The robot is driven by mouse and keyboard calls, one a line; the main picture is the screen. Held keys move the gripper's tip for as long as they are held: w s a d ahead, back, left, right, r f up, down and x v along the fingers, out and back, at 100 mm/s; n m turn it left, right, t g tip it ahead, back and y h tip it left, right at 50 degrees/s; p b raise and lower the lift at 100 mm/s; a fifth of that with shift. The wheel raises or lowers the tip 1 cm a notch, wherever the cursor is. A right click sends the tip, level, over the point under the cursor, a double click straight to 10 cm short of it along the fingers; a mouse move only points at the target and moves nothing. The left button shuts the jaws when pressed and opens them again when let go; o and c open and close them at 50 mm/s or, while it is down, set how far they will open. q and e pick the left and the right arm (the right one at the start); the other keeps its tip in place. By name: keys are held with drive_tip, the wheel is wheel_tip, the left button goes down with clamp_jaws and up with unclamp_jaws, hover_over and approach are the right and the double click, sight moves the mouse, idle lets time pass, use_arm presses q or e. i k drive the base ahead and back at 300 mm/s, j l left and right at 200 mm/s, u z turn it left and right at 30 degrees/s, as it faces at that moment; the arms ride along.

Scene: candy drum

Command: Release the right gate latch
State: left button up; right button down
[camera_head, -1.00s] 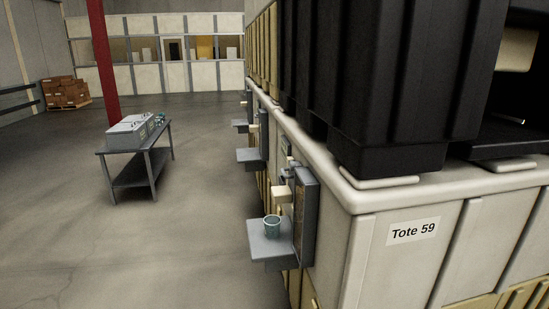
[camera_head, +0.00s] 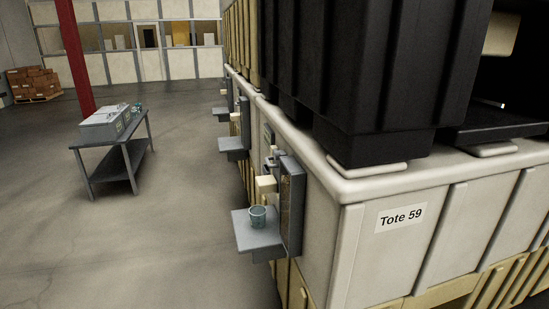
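No gate latch can be made out for certain. A pale block (camera_head: 265,184) juts out from this unit. Below it, a grey shelf (camera_head: 243,232) holds a small teal cup (camera_head: 257,217), upright. Neither of my grippers is in view.
More grey shelves (camera_head: 233,143) stick out farther along the tote row. Black bins (camera_head: 386,80) stand on top of the totes. A grey table (camera_head: 112,151) with metal boxes stands at the left. A red column (camera_head: 74,55) and brown boxes (camera_head: 33,82) are behind. The floor between is clear.

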sight(277, 153)
drive_tip(key=i+j+z, duration=0.1)
drive_tip(key=i+j, duration=0.25)
drive_tip(key=i, duration=0.15)
drive_tip(key=i+j+z, duration=0.15)
drive_tip(key=i+j, duration=0.2)
drive_tip(key=i, duration=0.15)
drive_tip(key=i+j+z, duration=0.1)
drive_tip(key=i+j, duration=0.35)
drive_tip(key=i+j+z, duration=0.15)
drive_tip(key=i+j, duration=0.3)
drive_tip(key=i+j+z, duration=0.1)
drive_tip(key=i+j, duration=0.35)
drive_tip(key=i+j+z, duration=0.1)
drive_tip(key=i+j, duration=0.3)
drive_tip(key=j, duration=0.25)
drive_tip(key=i+j+z, duration=0.15)
drive_tip(key=i+j, duration=0.2)
drive_tip(key=j, duration=0.2)
